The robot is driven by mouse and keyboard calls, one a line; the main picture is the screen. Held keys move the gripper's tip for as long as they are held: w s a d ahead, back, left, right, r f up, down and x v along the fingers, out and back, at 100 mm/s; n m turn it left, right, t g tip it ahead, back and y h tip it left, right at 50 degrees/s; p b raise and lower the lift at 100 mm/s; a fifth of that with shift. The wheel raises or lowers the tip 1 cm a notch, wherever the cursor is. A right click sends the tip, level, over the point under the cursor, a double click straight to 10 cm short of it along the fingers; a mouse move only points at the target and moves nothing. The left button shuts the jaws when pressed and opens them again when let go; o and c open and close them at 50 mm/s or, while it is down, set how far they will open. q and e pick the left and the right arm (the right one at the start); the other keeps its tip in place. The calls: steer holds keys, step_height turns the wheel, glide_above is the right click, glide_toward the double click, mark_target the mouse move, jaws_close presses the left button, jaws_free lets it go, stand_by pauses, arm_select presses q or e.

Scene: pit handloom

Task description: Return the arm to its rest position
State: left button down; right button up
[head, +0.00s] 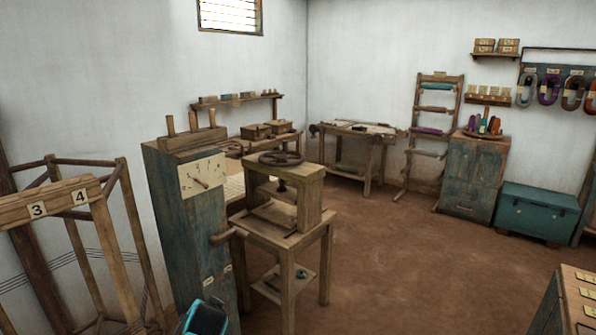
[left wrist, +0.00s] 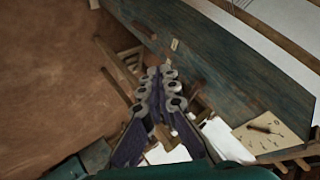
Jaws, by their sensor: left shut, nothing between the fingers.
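My left gripper (left wrist: 162,78) shows in the left wrist view with its two fingers together and nothing between them. Behind it in that view is the blue wooden cabinet (left wrist: 215,55), with a pale dial plate (left wrist: 270,133) at the lower right. The fingers look apart from the cabinet, but the gap is hard to judge. In the head view a small teal and black part of my arm shows at the bottom edge, in front of the cabinet (head: 172,225); the fingers are not visible there. My right gripper is in neither view.
A wooden press (head: 284,195) with a dark handwheel stands right of the cabinet. A wooden frame (head: 50,205) numbered 3 and 4 is at the left. A teal chest (head: 538,212) is at the right wall. The brown floor (head: 400,265) in the middle is clear.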

arm_select(q)
steer(key=s+d+f+n+g+h, duration=0.1)
steer(key=s+d+f+n, duration=0.1)
steer(key=s, duration=0.9)
steer(key=s+d+f+n+g+h, duration=0.1)
steer(key=s+d+n+h, duration=0.1)
steer(key=s, duration=1)
steer(key=shift+s+d+f+n+h, duration=0.2)
steer(key=shift+d+f+n+h, duration=0.15)
steer(key=shift+d, duration=0.45)
